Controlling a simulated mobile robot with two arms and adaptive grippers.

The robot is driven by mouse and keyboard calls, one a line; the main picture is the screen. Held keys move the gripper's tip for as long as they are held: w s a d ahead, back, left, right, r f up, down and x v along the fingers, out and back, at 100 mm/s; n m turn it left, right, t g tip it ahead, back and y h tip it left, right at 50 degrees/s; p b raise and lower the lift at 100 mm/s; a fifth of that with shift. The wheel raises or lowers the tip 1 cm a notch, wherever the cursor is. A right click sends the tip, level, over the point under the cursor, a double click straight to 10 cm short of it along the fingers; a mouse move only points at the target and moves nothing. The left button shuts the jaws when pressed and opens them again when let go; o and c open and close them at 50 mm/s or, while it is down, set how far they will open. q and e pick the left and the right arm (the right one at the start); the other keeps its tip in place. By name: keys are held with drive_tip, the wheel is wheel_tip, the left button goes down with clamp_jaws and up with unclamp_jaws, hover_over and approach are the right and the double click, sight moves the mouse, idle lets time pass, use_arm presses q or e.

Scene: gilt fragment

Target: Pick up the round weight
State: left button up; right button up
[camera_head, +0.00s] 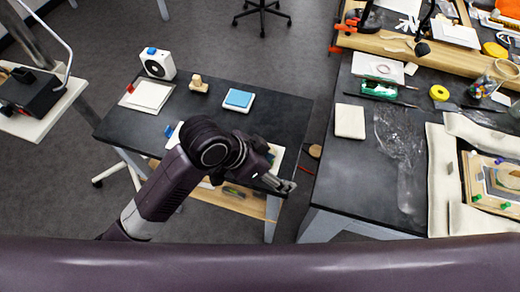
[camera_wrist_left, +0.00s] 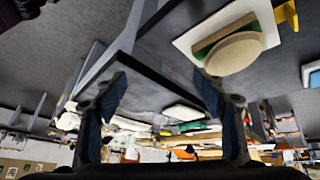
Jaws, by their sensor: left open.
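A pale, round disc that looks like the round weight (camera_wrist_left: 233,54) rests on a white square plate (camera_wrist_left: 190,42) in the left wrist view, beside a green-and-tan strip. In the head view my left gripper and wrist hide the disc; only a bit of white and green shows behind them. My left gripper (camera_head: 284,184) is over the front right edge of the small dark table. In the left wrist view its fingers (camera_wrist_left: 165,95) are spread and empty, with the disc beyond the right finger, apart from it. My right gripper is not in view.
The small dark table (camera_head: 290,110) also holds a white device with a black disc (camera_head: 157,63), a white pad (camera_head: 150,95), a wooden block (camera_head: 198,84) and a blue-topped block (camera_head: 239,98). A cluttered workbench (camera_head: 345,185) stands right, across a gap.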

use_arm(q)
drive_tip(key=shift+w+d+r+m+g, duration=0.3)
drive_tip(key=shift+w+d+r+m, duration=0.2)
drive_tip(key=shift+d+m, duration=0.25)
drive_tip(key=shift+w+d+r+m+y, duration=0.2)
drive_tip(key=shift+m+y, duration=0.2)
drive_tip(key=shift+m, duration=0.25)
drive_tip(key=w+a+r+y, duration=0.1)
drive_tip(key=w+a, duration=0.1)
drive_tip(key=w+a+r+m+g+y, duration=0.1)
drive_tip(key=w+a, duration=0.1)
drive_tip(key=a, duration=0.1)
drive_tip(key=w+a+r+m+y, duration=0.1)
drive_tip(key=w+a+y, duration=0.1)
drive_tip(key=w, duration=0.1)
drive_tip(key=shift+w+a+g, duration=0.1)
drive_tip(key=shift+a+g, duration=0.1)
drive_tip(key=shift+g, duration=0.1)
drive_tip(key=f+p, duration=0.1)
drive_tip(key=f, duration=0.3)
drive_tip(key=d+f+p, duration=0.1)
drive_tip(key=f, duration=0.2)
drive_tip(key=shift+p, duration=0.35)
drive_tip(key=shift+f+m, duration=0.25)
drive_tip(key=shift+m, duration=0.05)
drive_tip(key=c, duration=1.4)
drive_tip(key=shift+c, duration=0.6)
drive_tip(key=shift+r, duration=0.15)
